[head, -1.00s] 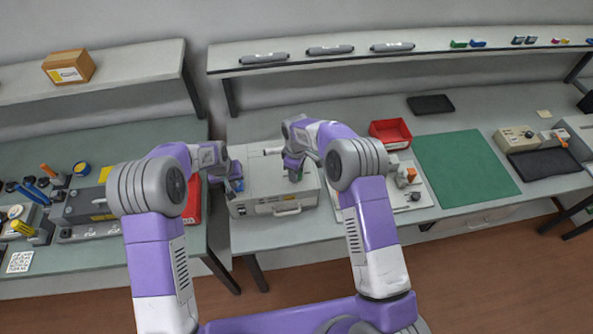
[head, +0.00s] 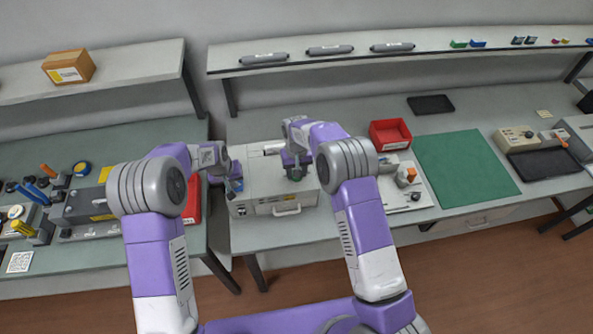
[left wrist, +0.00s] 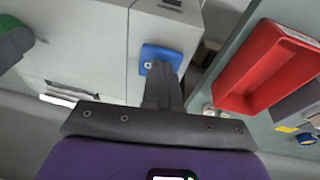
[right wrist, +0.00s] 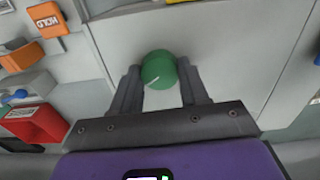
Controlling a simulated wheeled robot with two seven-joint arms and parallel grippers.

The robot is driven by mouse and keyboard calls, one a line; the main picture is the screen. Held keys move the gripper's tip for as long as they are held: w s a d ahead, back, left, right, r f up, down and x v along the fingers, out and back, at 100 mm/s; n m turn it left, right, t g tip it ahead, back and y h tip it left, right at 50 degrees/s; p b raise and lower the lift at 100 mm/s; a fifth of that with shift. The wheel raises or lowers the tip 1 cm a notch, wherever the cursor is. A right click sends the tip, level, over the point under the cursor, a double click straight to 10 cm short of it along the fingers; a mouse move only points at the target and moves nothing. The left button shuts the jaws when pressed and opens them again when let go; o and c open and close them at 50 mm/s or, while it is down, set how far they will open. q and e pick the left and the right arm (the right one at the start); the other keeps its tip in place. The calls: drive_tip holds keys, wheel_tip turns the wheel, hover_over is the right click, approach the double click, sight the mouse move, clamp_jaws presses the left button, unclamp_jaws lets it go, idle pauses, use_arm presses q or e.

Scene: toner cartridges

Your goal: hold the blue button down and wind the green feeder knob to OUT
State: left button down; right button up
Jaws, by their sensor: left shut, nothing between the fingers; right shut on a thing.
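The grey machine (head: 262,180) stands on the bench. My left gripper (left wrist: 160,72) is shut and empty, its fingertips against or just over the blue button (left wrist: 148,52); the fingers hide part of it, and I cannot tell how deep it is pressed. In the head view the left gripper (head: 234,187) is at the machine's left side. The round green knob (right wrist: 158,68), with a white line pointing to the lower left of the right wrist view, sits between the fingers of my right gripper (right wrist: 160,80), which is shut on it. An OUT mark is not readable.
A red bin (head: 390,133) stands behind and right of the machine. A white board with orange parts (head: 411,174) is right of it. Another red bin (left wrist: 268,70) lies close to the left gripper. The green mat (head: 465,168) is clear.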

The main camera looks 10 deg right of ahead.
use_arm(q)
drive_tip(key=shift+f, duration=0.1)
use_arm(e)
drive_tip(key=shift+m, duration=1.6)
use_arm(q)
drive_tip(key=shift+s, duration=0.1)
use_arm(e)
drive_tip(key=o, duration=1.1)
drive_tip(key=shift+c, duration=0.2)
wheel_tip(320, 180, up, 12)
